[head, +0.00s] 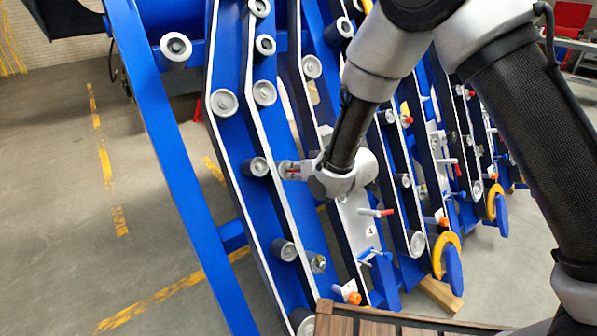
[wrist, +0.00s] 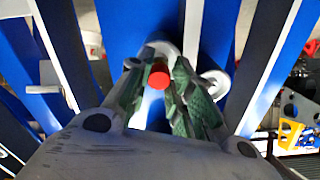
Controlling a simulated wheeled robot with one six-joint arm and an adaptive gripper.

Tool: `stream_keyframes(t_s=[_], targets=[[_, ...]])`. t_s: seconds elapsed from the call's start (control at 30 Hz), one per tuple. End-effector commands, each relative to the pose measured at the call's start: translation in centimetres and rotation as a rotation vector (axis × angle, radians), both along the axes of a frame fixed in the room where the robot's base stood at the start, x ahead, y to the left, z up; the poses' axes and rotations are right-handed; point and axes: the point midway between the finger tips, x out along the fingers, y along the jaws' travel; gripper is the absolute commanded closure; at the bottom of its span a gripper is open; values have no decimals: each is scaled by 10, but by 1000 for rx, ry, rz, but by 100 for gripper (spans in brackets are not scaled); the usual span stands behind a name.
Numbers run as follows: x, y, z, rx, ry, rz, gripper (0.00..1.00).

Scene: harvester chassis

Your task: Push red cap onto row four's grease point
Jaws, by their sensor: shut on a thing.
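My gripper (head: 288,170) is at the blue chassis rows, its fingers pointing left. In the wrist view, its green-padded fingers (wrist: 160,98) are closed around the red cap (wrist: 159,77), which shows as a round red end between the tips. Behind the cap is a pale round part (wrist: 163,48) on a blue beam. I cannot tell whether the cap touches it. In the head view only a trace of red shows between the fingers. A small metal fitting (head: 318,264) sits lower on a nearby row. Which one is row four's grease point is not clear.
Slanted blue rows with grey rollers (head: 224,102) stand close together around my gripper. A red-tipped pin (head: 376,212), an orange-ended part (head: 350,293) and a yellow ring (head: 446,255) lie to the right and below. Open floor (head: 60,190) is at left.

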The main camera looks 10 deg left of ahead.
Motion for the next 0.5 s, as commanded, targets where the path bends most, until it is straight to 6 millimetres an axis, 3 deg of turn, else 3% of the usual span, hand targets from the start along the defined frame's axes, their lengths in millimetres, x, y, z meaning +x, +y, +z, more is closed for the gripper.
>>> stream_keyframes(t_s=[0.5], targets=[[7,8,-7,0,0,0,88]])
